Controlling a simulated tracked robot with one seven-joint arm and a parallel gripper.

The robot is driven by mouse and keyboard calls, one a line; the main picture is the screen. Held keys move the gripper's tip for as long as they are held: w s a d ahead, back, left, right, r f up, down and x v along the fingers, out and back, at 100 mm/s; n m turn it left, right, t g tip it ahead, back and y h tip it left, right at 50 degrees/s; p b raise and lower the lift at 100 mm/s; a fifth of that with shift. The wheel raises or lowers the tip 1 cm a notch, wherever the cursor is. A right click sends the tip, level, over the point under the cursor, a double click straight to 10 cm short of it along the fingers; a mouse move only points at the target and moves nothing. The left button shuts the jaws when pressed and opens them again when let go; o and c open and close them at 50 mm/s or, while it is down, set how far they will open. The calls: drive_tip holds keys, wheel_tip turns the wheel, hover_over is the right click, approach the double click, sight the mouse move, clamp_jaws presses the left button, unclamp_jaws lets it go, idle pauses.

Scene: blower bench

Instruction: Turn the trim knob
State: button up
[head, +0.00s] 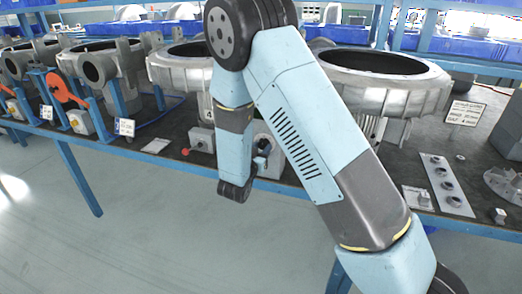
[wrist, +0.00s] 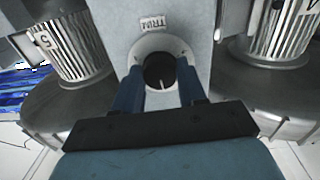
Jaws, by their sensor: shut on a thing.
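The trim knob (wrist: 159,71) is a round black knob with a white pointer line, on a pale round dial plate set in a grey panel (wrist: 197,14). A label reading TRIM (wrist: 152,22) sits above it. In the wrist view my gripper (wrist: 159,82) has its two blue fingers on either side of the knob, shut on it. The pointer line points down, toward my gripper's palm. In the head view my arm hides the knob, and my gripper (head: 262,150) shows only in part at the bench front.
Large grey blower housings (head: 382,78) stand along the dark bench. A plate with several round fittings (head: 446,184) lies at the right. In the wrist view a ribbed cylinder (wrist: 70,48) stands left of the panel and another (wrist: 284,30) right.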

drive_tip(key=n, duration=0.6)
drive_tip(key=shift+s+d+f+n, duration=0.1)
drive_tip(key=shift+n, duration=0.2)
idle(0.5)
drive_tip(key=o, duration=1.1)
drive_tip(key=shift+c, duration=0.2)
drive_tip(key=shift+s, duration=0.1)
drive_tip(key=v, duration=1.3)
drive_tip(key=shift+s+f, duration=0.25)
